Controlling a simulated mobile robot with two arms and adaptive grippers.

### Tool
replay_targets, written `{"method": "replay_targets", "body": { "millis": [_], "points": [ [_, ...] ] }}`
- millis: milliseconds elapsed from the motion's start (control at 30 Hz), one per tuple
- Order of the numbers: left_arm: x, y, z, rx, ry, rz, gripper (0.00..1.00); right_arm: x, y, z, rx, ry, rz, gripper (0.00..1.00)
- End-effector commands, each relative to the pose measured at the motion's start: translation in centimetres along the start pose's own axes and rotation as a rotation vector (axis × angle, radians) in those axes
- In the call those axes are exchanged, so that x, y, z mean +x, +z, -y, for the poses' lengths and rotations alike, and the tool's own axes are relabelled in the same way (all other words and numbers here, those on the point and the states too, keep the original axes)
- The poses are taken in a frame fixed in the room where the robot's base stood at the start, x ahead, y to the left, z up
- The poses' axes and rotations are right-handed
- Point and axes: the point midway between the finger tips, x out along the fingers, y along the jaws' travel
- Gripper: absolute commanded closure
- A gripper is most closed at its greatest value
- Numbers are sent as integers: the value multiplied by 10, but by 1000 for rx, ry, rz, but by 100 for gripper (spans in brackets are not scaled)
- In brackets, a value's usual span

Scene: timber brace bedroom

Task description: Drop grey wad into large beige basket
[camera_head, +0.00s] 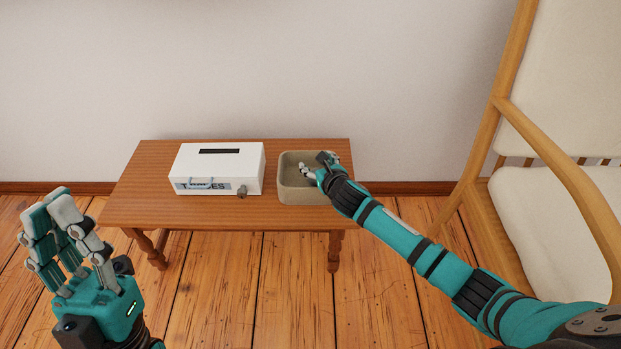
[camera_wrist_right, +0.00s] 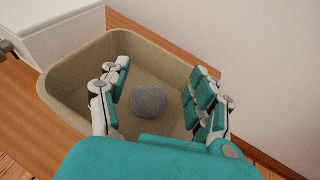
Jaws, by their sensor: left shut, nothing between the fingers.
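The large beige basket (camera_head: 299,197) stands on the right part of the small wooden table, and its rim (camera_wrist_right: 61,103) shows in the right wrist view. The grey wad (camera_wrist_right: 149,102) is round and appears to lie on the basket floor, below and between my right fingers. I cannot make it out in the head view. My right gripper (camera_head: 312,170) reaches over and into the basket, fingers spread apart on either side of the wad (camera_wrist_right: 160,95), with gaps to it. My left gripper (camera_head: 62,222) is shut and empty, at the lower left in front of the table.
A white box (camera_head: 218,160) with a dark slot on top stands left of the basket, with a label and a small grey piece (camera_head: 242,194) at its front. The wooden table (camera_head: 140,190) has free room at its left. A cream-cushioned wooden chair (camera_head: 545,215) stands at the right.

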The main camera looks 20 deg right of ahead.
Motion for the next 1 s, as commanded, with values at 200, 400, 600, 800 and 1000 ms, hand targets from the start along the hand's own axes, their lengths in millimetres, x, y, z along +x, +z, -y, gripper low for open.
{"method": "replay_targets", "body": {
  "millis": [200,400,600,800,1000],
  "points": [
    [0,0,0,0,0,1,100,0,0,0,0,0,0,25],
    [0,0,0,-1,-1,1,100,-3,0,0,-1,1,0,25],
    [0,0,0,0,-1,1,100,-30,-1,0,-3,1,0,25],
    [0,0,0,0,-1,1,100,-72,-1,0,-2,2,-1,25],
    [0,0,0,0,0,1,100,-106,-1,0,-3,0,-1,25]
  ]
}}
